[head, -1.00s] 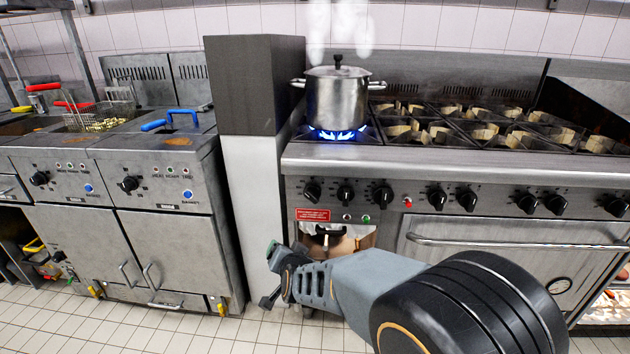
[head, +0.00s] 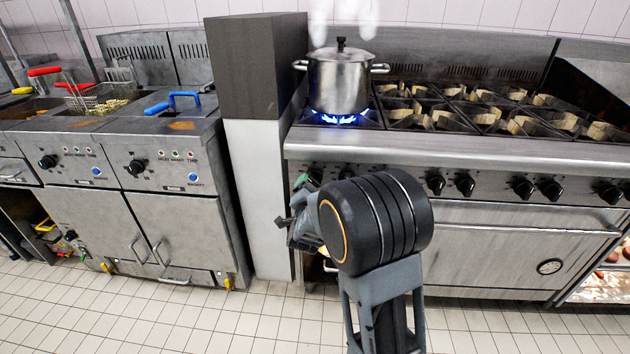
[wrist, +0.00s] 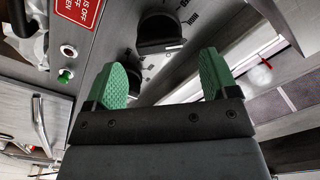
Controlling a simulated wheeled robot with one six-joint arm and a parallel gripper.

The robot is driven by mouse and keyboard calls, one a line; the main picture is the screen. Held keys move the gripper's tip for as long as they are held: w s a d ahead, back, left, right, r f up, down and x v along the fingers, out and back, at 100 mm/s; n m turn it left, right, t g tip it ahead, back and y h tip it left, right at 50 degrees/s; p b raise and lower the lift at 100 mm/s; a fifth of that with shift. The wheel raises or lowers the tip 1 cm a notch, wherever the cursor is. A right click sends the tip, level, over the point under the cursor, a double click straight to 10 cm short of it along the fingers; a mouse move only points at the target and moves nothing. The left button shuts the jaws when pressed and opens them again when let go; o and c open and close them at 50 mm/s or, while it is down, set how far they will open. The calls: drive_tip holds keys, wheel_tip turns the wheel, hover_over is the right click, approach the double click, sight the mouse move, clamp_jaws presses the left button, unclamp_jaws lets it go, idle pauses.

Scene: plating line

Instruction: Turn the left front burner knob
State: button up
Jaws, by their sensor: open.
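My gripper (wrist: 163,75) is open in the wrist view, its two green-padded fingers spread with nothing between the tips. A black burner knob (wrist: 158,34) with a white mark is on the panel just beyond the fingertips, apart from them. Another dark knob shows partly beside the left finger. I cannot tell for sure which knob is the left front one. In the head view my gripper (head: 297,205) is at the left end of the range front (head: 470,150), mostly hidden behind my wrist, which also covers part of the knob row.
A steaming lidded pot (head: 340,82) stands over a lit blue flame at the range's left. A red sign (wrist: 80,10) and a green light (wrist: 65,76) are beside the knob. A pale column (head: 258,200) and fryers (head: 165,200) stand left. The floor in front is clear.

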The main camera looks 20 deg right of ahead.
sight(314, 182)
drive_tip(key=shift+x, duration=2.7)
drive_tip(key=shift+c, duration=0.2)
drive_tip(key=c, duration=0.8)
